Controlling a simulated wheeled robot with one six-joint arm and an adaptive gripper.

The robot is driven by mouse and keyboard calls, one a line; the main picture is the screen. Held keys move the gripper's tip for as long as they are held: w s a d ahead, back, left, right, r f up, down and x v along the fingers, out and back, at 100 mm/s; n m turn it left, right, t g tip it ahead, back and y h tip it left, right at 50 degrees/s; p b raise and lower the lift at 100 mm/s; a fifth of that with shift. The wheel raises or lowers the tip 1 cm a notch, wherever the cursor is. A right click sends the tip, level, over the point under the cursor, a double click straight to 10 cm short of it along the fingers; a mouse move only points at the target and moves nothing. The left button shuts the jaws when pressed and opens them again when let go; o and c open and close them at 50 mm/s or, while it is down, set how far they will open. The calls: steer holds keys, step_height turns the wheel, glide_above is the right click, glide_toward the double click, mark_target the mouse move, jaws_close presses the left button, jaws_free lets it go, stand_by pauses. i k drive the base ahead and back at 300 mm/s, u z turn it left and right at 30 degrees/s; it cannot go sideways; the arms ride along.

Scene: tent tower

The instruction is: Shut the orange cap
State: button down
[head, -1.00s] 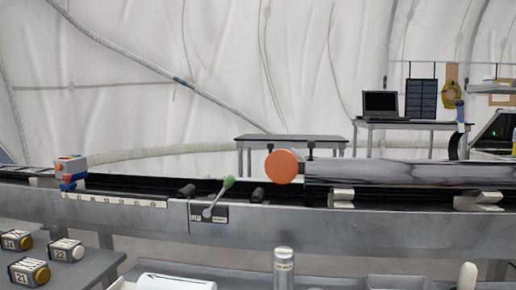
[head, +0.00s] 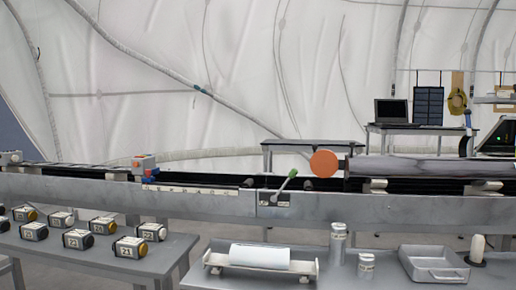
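The orange cap (head: 324,163) is a flat round disc at the left end of a long grey metal cylinder (head: 420,168). The cylinder lies along the long grey rail bench (head: 400,206). The cap faces me and seems to stand to the side of the cylinder's end; whether it is hinged there I cannot tell. A lever with a green handle (head: 288,179) sits on the bench front, left of the cap. My gripper is not in view.
A front table holds a white roll on a stand (head: 258,256), metal canisters (head: 338,240) and a grey tray (head: 433,264). Several numbered blocks (head: 130,247) stand on the left table (head: 60,258). A laptop (head: 391,111) stands on a back table.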

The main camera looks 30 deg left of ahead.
mark_target(324, 163)
steer(key=u, duration=1.3)
steer(key=i, duration=0.1)
steer(key=z, duration=0.05)
